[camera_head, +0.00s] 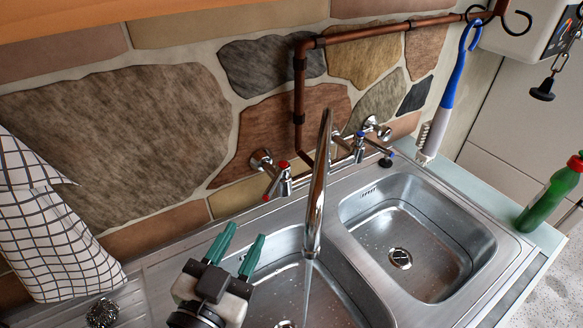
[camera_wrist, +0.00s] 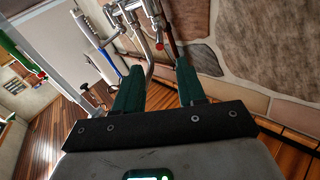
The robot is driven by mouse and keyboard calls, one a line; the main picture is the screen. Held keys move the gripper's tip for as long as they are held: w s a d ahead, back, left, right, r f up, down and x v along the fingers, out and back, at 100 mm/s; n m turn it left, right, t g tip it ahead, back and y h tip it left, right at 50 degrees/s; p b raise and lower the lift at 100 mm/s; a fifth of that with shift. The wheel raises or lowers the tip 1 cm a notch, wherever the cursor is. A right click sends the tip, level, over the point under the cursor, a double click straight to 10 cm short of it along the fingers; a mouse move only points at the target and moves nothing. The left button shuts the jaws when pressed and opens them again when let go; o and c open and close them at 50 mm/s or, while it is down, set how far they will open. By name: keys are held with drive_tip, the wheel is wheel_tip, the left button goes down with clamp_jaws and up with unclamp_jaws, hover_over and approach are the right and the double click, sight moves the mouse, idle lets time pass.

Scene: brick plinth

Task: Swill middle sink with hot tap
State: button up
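The hot tap (camera_head: 279,178), marked red, is on the stone wall left of the tall chrome spout (camera_head: 318,190). Its red end also shows in the wrist view (camera_wrist: 160,46). A thin stream of water (camera_head: 307,280) falls from the spout into the left visible basin (camera_head: 342,272). That basin is wet and partly hidden by my gripper. A second basin (camera_head: 430,232) is at the right. My gripper (camera_head: 243,238) is open and empty, its green fingers apart, below and left of the hot tap.
A blue-marked tap (camera_head: 360,146) is right of the spout. A blue and white brush (camera_head: 448,98) hangs from a copper pipe (camera_head: 395,30). A green bottle (camera_head: 550,195) stands at the right edge. A checked cloth (camera_head: 60,235) and a wire scourer (camera_head: 102,313) are at left.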

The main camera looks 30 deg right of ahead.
sight(267, 193)
drive_tip(key=p+x, duration=0.3)
drive_tip(key=x, duration=0.6)
drive_tip(key=shift+d+r, duration=0.1)
drive_tip(key=shift+r, duration=0.05)
drive_tip(key=shift+p+x, duration=0.3)
drive_tip(key=shift+x, duration=0.5)
clamp_jaws()
